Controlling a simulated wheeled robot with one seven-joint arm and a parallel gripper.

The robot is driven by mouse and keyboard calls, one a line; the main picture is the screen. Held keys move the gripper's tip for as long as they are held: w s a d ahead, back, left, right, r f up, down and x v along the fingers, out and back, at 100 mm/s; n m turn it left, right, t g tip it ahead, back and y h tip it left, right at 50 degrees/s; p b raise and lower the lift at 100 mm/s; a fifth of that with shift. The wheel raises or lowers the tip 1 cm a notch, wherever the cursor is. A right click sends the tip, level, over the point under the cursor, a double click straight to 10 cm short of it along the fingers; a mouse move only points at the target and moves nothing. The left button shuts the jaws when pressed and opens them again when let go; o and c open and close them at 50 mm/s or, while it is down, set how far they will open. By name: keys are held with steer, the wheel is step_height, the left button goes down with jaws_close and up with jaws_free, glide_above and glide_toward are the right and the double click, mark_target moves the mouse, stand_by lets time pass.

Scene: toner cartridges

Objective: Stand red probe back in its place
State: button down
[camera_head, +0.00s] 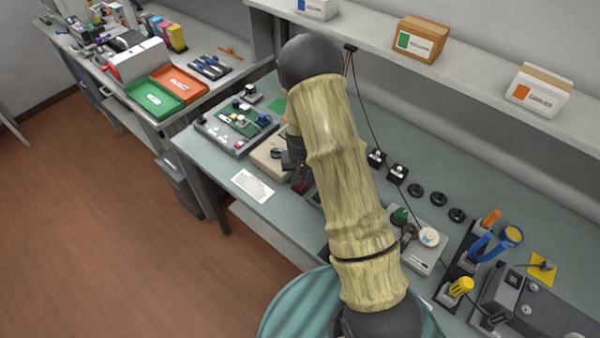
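My arm in its tan sleeve crosses the middle of the view and hides much of the bench behind it. My gripper (297,172) shows only as a dark part at the arm's left edge, beside a beige device (270,158) on the bench. Its fingers are too hidden and small to tell open from shut. A small dark red piece (300,187) shows just below the gripper; I cannot tell whether it is the red probe or whether it is held. A thin red line (346,64) hangs below a black hook (351,47) at the shelf edge.
A board station (238,126) and a white card (252,186) lie left of the gripper. A black cable runs down to a soldering station (425,250). Tool holders (463,262) stand at right. Boxes (421,40) sit on the shelf.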

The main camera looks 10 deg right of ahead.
steer(key=shift+f+b, duration=0.6)
steer(key=shift+f, duration=0.15)
stand_by(0.9)
steer(key=c, duration=1.2)
jaws_free()
steer(key=shift+w, duration=0.1)
steer(key=shift+r, duration=0.5)
step_height(320, 180, up, 16)
steer(key=s+b, duration=0.2)
steer(key=shift+s+a, duration=0.2)
steer(key=shift+s, duration=0.15)
steer(key=shift+r, duration=0.1)
steer(key=shift+s, duration=0.1)
